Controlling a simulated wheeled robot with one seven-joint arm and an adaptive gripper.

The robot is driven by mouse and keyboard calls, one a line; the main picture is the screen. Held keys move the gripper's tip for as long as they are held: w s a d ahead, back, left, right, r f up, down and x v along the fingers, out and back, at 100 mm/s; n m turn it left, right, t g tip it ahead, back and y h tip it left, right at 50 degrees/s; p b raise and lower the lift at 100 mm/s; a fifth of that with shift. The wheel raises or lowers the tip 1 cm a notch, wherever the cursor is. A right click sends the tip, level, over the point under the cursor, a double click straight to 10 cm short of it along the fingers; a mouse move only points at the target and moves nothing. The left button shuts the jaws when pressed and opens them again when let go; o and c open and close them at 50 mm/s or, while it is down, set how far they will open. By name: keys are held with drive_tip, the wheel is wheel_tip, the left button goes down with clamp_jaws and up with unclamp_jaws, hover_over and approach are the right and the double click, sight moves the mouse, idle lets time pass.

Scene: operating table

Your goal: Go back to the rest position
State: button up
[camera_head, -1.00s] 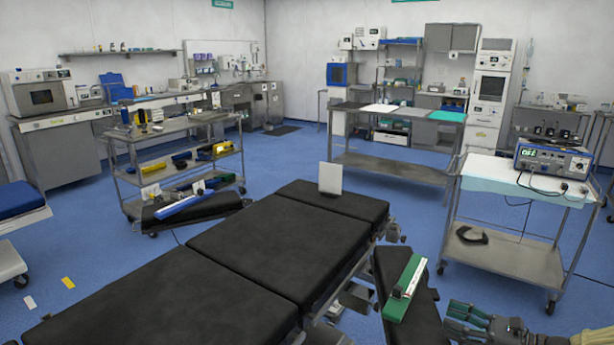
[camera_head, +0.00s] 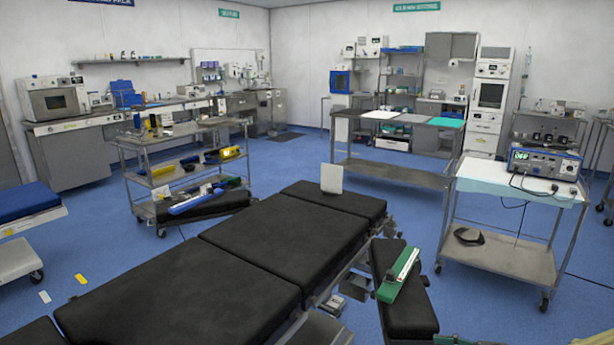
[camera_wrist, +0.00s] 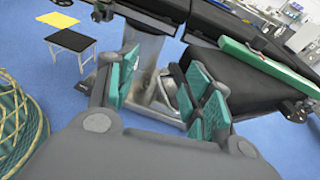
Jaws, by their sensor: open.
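My gripper (camera_wrist: 163,95) shows in the wrist view with its two green-padded fingers spread apart and nothing between them. The black padded operating table (camera_head: 285,238) runs from the lower left to the middle of the head view. Its black side board (camera_head: 408,318) carries a green device with a pale strip (camera_head: 398,275). In the wrist view the green device (camera_wrist: 265,65) lies on the board beyond the right finger, apart from it. A metal support of the table shows behind the fingers.
A white-topped cart (camera_head: 510,187) with a blue instrument stands at the right. A shelved cart (camera_head: 185,165) stands at the left, and a steel table (camera_head: 395,172) stands at the back. A step stool (camera_wrist: 68,40) shows in the wrist view.

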drive_tip(key=s+a+f+n+g+h+p, duration=0.1)
drive_tip(key=s+a+f+n+g+h, duration=0.1)
drive_tip(key=s+f+n, duration=0.5)
drive_tip(key=s+a+f+n+g+h+p, duration=0.2)
drive_tip(key=s+a+f+n+h, duration=0.2)
drive_tip(key=s, duration=0.9)
drive_tip(key=s+a+f+n+g+h+p, duration=0.2)
drive_tip(key=s+a+f+n+g+h, duration=0.1)
drive_tip(key=s+f+n+h, duration=0.4)
drive_tip(key=s+f+n, duration=0.3)
drive_tip(key=n, duration=0.1)
drive_tip(key=shift+f+h, duration=0.3)
drive_tip(key=shift+h, duration=0.1)
